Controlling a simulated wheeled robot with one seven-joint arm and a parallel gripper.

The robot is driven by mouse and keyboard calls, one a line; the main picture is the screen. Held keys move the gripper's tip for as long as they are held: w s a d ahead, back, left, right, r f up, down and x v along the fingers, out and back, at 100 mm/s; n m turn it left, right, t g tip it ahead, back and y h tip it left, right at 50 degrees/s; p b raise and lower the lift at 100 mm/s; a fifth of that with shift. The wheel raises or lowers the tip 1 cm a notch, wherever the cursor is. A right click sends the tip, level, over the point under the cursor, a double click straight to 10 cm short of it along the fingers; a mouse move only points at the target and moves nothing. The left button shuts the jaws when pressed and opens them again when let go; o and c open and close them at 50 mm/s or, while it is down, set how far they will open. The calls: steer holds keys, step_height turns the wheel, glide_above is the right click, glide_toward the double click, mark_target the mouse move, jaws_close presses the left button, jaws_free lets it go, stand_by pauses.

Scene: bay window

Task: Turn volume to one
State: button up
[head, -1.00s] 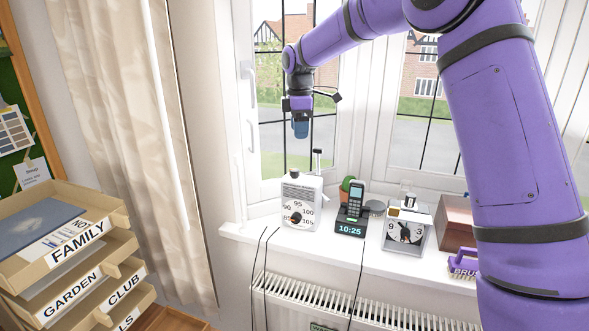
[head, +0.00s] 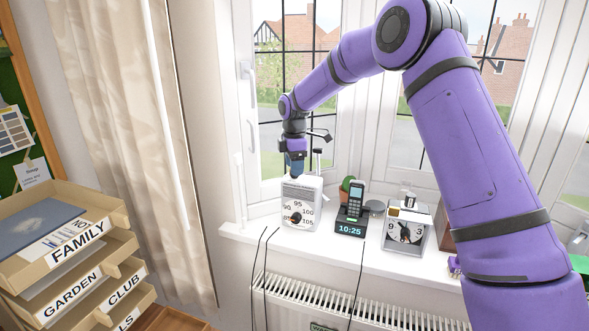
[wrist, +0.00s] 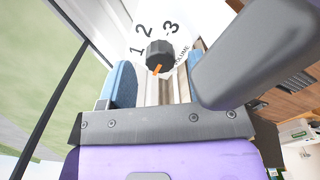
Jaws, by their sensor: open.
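The white radio (head: 311,191) stands on the windowsill with a frequency dial on its front. Its black volume knob (wrist: 160,52) shows in the wrist view, on a white face marked 1, 2, 3 and VOLUME. The knob's orange pointer (wrist: 155,70) points toward the bottom of that view, below the 1 and not at any numeral. My gripper (head: 296,170) is just above the radio's top, pointing down. Its blue fingers are open, one on each side of the knob in the wrist view. I cannot tell whether they touch it. The knob is hidden in the head view.
The radio's antenna (head: 317,160) stands up close to my gripper. A phone on a clock dock (head: 350,228), a cactus (head: 346,183) and a white dial device (head: 407,230) stand to the right. Cables hang in front of the sill. Letter trays (head: 70,255) are at left.

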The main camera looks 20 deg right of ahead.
steer(key=shift+f, duration=0.7)
steer(key=c, duration=0.9)
steer(key=shift+m, duration=0.3)
steer(key=m, duration=1.1)
